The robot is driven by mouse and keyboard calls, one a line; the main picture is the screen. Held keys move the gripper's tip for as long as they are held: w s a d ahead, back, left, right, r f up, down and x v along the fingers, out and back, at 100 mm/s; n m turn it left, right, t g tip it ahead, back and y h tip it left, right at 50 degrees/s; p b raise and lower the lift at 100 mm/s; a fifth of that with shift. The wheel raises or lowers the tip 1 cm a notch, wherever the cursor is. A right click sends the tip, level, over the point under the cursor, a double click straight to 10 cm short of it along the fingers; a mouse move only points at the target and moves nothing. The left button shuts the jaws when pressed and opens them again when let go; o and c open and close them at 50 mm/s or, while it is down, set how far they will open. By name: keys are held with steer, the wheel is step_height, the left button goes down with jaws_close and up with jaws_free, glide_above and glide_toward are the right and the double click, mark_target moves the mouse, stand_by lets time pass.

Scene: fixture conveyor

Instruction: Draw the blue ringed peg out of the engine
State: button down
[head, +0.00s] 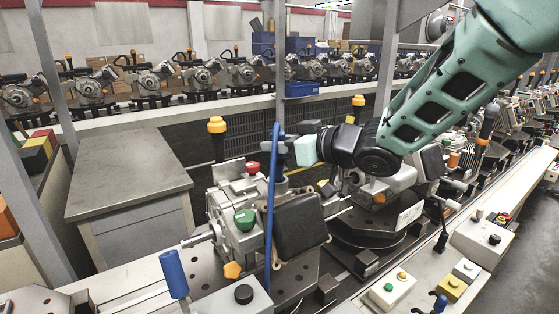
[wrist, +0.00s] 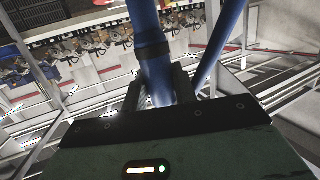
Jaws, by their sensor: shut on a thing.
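The blue peg (wrist: 155,70) with a darker ring around it stands between the dark fingers of my gripper (wrist: 160,92) in the wrist view. The fingers are shut on it. In the head view my gripper (head: 284,150) is above the near engine (head: 228,208), at its upper right, beside a tall thin blue post. The engine is a grey casting with green, red and orange caps. The peg is mostly hidden or hard to separate from the blue post in the head view, and I cannot tell whether its end is still inside the engine.
The tall blue post (head: 270,215) rises close beside my gripper; a slanting blue bar (wrist: 213,48) shows in the wrist view. A blue-handled lever (head: 173,273) is at front left. More engines line the conveyor at right and back. A grey cabinet (head: 125,160) has a clear top.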

steer(key=shift+r+p, duration=3.65)
steer(key=shift+r, duration=0.9)
